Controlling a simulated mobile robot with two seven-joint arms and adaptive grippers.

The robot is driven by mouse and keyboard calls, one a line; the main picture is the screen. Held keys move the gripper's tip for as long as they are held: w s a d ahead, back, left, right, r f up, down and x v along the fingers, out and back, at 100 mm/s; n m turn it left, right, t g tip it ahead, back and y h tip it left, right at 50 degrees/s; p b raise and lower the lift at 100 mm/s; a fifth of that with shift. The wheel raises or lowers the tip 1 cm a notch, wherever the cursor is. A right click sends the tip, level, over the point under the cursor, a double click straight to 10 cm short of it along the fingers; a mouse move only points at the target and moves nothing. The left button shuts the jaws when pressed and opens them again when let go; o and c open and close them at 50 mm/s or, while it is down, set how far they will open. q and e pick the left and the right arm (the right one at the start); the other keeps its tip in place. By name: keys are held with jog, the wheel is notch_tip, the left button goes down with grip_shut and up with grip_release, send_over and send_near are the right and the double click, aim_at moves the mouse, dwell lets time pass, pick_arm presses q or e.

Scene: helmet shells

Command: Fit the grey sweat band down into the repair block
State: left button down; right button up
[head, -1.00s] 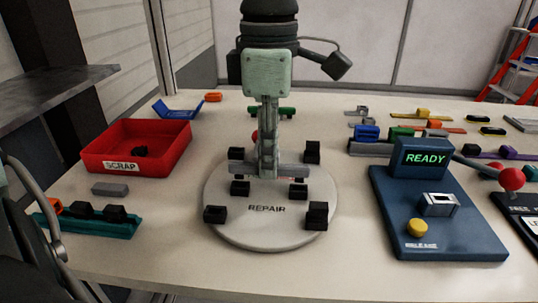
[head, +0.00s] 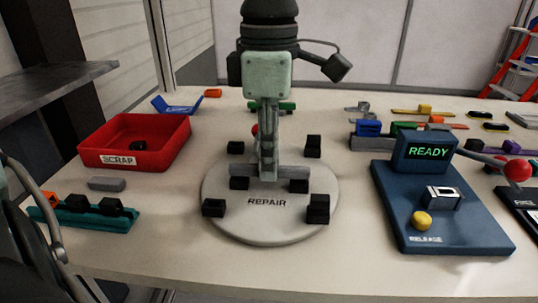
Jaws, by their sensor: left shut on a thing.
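My left gripper (head: 268,172) points straight down over the round pale stand marked REPAIR (head: 268,226). It is shut on the grey sweat band (head: 292,172), a flat bar lying crosswise under the fingers. The stand carries several black blocks, among them a middle-left block (head: 239,183) and a middle-right block (head: 299,186). The band's lower edge shows right at the tops of these two. I cannot tell whether it touches them or is seated. My gripper body hides the area behind it. My right gripper is not in view.
A red SCRAP tray (head: 130,160) holds a dark piece, left of the stand. A teal holder (head: 85,218) with black pieces and a loose grey piece (head: 107,184) lie near it. A blue READY console (head: 440,235) stands to the right. Pale table lies clear around the stand.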

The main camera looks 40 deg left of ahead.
pick_arm(q)
jog(key=shift+f+b, duration=0.3)
jog(key=shift+f, duration=0.1)
jog(key=c, duration=1.5)
grip_release()
jog(key=shift+r, duration=0.1)
jog(key=shift+o, duration=0.2)
notch_tip(320, 180, up, 12)
